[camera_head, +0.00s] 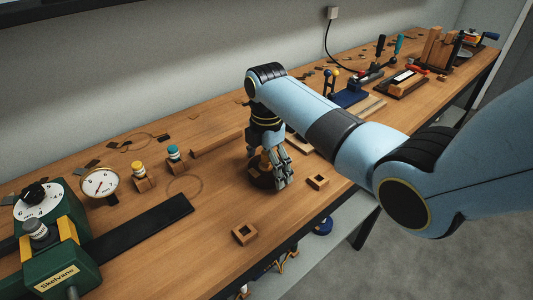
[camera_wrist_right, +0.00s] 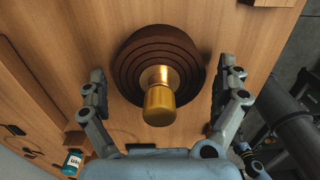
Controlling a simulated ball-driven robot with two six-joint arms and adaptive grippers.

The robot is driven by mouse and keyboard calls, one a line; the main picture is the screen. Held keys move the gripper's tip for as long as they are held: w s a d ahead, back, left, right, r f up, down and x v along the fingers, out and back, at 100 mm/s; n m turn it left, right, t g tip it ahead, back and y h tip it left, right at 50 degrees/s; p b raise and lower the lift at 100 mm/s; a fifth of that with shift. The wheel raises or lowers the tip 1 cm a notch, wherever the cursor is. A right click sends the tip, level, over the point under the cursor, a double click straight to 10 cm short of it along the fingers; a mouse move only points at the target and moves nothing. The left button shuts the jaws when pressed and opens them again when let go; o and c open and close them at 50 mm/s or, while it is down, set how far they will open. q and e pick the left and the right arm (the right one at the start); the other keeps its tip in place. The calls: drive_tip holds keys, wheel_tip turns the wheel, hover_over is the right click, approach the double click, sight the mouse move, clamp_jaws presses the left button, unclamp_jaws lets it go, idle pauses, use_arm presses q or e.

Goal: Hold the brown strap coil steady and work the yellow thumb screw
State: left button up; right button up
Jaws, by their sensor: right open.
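The brown strap coil (camera_wrist_right: 135,62) lies flat on the wooden bench in the right wrist view, as stacked dark rings. The yellow thumb screw (camera_wrist_right: 160,104), brass-gold with a round knob, stands at its middle and points toward the camera. My right gripper (camera_wrist_right: 159,82) is open, with one finger on each side of the coil and screw and visible gaps between. In the head view my right gripper (camera_head: 279,174) hangs over the coil (camera_head: 259,179) and partly hides it and the screw. My left gripper is in neither view.
A green machine (camera_head: 65,262) marked Skelvane, a black strip (camera_head: 140,228) and a round gauge (camera_head: 99,183) occupy the left. Small wooden blocks with square holes (camera_head: 245,234) (camera_head: 318,182) lie near the front edge. Blue tooling (camera_head: 348,98) stands farther right.

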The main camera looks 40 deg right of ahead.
drive_tip(key=shift+f, duration=0.1)
drive_tip(key=c, duration=1.4)
idle(0.4)
drive_tip(key=shift+c, duration=0.7)
drive_tip(key=shift+f, duration=0.1)
idle(0.5)
